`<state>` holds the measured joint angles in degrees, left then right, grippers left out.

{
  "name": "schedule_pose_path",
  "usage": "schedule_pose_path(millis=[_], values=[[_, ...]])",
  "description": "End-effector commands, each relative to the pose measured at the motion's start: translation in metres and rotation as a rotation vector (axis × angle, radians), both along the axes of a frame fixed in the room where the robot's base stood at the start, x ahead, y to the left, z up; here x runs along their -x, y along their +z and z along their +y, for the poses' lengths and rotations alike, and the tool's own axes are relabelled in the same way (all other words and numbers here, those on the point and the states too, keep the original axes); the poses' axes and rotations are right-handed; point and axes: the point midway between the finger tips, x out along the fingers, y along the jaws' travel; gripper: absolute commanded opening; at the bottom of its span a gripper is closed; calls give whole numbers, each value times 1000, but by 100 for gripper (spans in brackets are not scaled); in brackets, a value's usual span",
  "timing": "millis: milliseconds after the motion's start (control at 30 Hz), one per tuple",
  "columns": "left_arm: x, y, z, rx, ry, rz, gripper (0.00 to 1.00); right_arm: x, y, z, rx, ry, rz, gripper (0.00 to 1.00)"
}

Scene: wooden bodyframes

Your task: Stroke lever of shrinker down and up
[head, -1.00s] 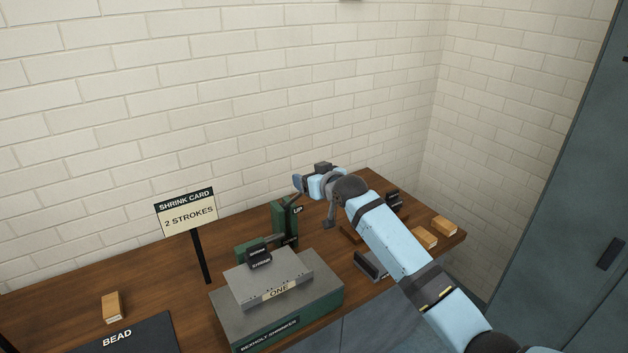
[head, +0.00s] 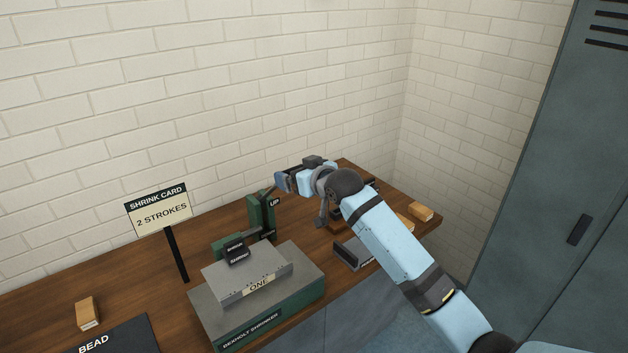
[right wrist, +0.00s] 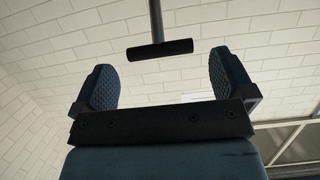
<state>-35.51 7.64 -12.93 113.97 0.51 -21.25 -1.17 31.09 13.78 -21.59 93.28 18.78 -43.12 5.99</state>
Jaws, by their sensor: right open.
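The shrinker stands on the bench, with a grey and green base (head: 232,327) and a green upright (head: 259,213). An "UP" mark shows beside the upright. A thin lever (head: 268,190) rises from the upright's top toward my right gripper (head: 279,182). In the right wrist view, the lever's black T-shaped handle (right wrist: 160,50) lies ahead of the right gripper (right wrist: 163,72), crosswise between and beyond its two fingers. The fingers are apart with nothing between them, and I see no contact. A grey plate marked "ONE" (head: 245,276) lies on the base. My left gripper is not in view.
A "SHRINK CARD 2 STROKES" sign (head: 158,210) stands left of the shrinker. A wooden block (head: 87,313) and a dark "BEAD" mat (head: 120,336) lie front left. Another block (head: 421,211) lies at the bench's right end. Grey lockers (head: 560,200) stand at right.

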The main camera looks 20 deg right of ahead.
Motion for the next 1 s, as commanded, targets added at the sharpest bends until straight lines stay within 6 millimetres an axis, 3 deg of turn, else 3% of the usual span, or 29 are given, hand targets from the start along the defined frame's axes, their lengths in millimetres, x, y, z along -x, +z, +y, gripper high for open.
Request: schedule_pose_path(millis=[200,367,900,1000], values=[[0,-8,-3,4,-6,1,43,42,11,-16,2,1,-1,100],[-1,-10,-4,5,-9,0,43,60,17,-22,2,1,-1,100],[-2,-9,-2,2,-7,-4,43,66,20,-24,0,0,1,100],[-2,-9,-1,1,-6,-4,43,70,8,-23,0,1,10,100]])
